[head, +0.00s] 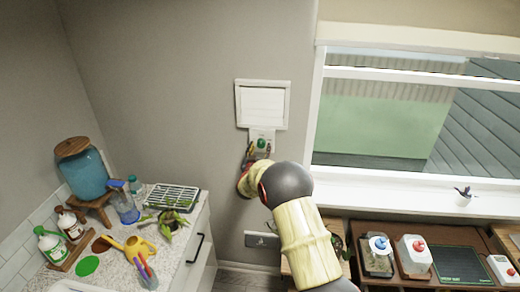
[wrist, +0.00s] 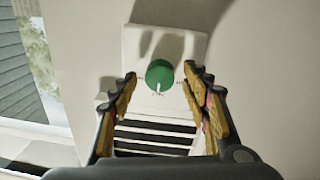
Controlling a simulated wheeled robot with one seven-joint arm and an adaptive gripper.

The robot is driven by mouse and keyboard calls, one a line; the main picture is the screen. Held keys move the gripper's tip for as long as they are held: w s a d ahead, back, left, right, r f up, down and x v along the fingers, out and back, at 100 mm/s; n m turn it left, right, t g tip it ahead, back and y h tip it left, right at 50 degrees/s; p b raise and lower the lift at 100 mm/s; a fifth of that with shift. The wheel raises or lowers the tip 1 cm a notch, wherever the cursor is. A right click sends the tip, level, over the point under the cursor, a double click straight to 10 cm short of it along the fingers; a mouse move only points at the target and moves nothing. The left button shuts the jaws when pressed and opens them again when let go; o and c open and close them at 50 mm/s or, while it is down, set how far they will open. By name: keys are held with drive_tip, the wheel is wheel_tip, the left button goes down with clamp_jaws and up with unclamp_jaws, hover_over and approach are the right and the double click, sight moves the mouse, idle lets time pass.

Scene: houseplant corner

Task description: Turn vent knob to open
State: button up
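The vent knob (wrist: 159,74) is a round green knob with a white pointer mark, on a white wall plate (wrist: 135,42). In the wrist view the pointer is toward the lower edge of the picture. The knob also shows in the head view (head: 261,143), below the white vent (head: 262,104) on the wall. My gripper (wrist: 162,90) is open, with one finger on each side of the knob and a gap to both. Nothing is held. In the head view my arm hides most of the gripper.
A window (head: 410,110) with a white sill is to the right. A counter (head: 190,235) at the left holds a blue drink dispenser (head: 84,172), bottles, a yellow watering can (head: 134,247) and a seed tray (head: 172,197). A wooden bench (head: 440,232) stands at lower right.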

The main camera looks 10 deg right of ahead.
drive_tip(key=shift+c, duration=1.1)
drive_tip(key=c, duration=0.7)
drive_tip(key=shift+c, duration=0.8)
drive_tip(key=shift+m+b, duration=0.3)
drive_tip(key=shift+b, duration=0.35)
drive_tip(key=m+b, duration=0.2)
drive_tip(key=b, duration=0.2)
drive_tip(key=shift+f+m, duration=0.2)
drive_tip(key=shift+m, duration=0.2)
drive_tip(key=m+b, duration=0.2)
drive_tip(key=b, duration=0.2)
drive_tip(key=shift+m, duration=0.3)
drive_tip(key=m+b, duration=0.3)
drive_tip(key=b, duration=0.1)
drive_tip(key=shift+r+m, duration=0.1)
drive_tip(key=shift+m, duration=0.2)
drive_tip(key=m+b, duration=0.4)
drive_tip(key=shift+r+y, duration=0.2)
drive_tip(key=shift+y, duration=0.1)
drive_tip(key=shift+b, duration=0.3)
